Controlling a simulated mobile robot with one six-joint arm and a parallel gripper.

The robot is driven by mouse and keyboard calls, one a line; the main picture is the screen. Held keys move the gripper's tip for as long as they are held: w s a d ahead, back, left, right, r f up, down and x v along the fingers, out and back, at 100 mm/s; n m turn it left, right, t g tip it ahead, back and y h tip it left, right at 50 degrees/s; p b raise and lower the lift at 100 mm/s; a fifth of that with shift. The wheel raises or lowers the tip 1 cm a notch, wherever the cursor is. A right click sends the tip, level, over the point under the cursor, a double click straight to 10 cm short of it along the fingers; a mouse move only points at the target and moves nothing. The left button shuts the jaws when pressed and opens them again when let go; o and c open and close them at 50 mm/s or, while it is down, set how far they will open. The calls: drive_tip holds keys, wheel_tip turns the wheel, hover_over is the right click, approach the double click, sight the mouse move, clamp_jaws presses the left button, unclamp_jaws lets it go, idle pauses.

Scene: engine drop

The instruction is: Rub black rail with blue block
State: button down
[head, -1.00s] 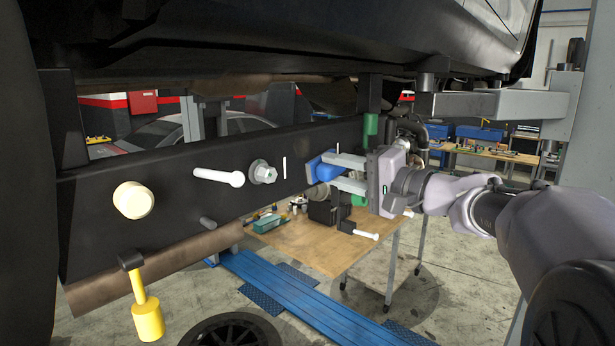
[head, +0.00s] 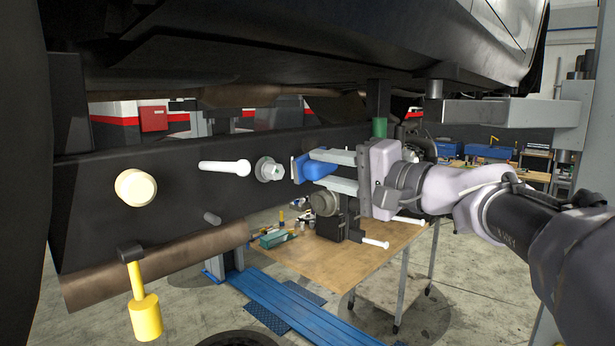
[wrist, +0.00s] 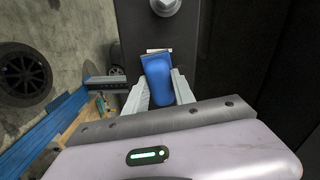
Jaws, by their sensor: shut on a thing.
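The black rail (head: 95,190) runs across the head view under the vehicle. It also shows at the top of the wrist view (wrist: 132,28). My gripper (head: 316,168) is shut on the blue block (head: 314,170), one finger above it and one below. In the wrist view the block (wrist: 157,75) sits between the fingertips. Its flat blue face is at the rail's front, beside a short white mark (wrist: 158,50) and just right of the hex bolt (head: 269,169). Whether the face touches the rail is hard to tell.
A white pin (head: 225,167), a cream round knob (head: 136,187) and a hanging yellow-handled tool (head: 142,308) are on the rail to the left. A green cylinder (head: 379,128) is at right. A wooden workbench (head: 300,262) stands below. The vehicle body hangs close above.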

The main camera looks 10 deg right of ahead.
drive_tip(key=shift+s+a+r, duration=0.1)
drive_tip(key=shift+s+a, duration=0.65)
drive_tip(key=shift+a, duration=0.25)
drive_tip(key=shift+w+d+r, duration=0.15)
drive_tip(key=shift+r, duration=0.3)
drive_tip(key=shift+w+d+r, duration=0.1)
drive_tip(key=shift+r, duration=0.3)
drive_tip(key=shift+w+d, duration=2.25)
drive_tip(key=shift+d, duration=0.95)
drive_tip(key=b+v, duration=0.3)
drive_tip(key=v, duration=0.3)
drive_tip(key=shift+s+a, duration=0.1)
drive_tip(key=shift+f, duration=0.1)
drive_tip(key=shift+b+v, duration=0.5)
drive_tip(key=shift+v, duration=1)
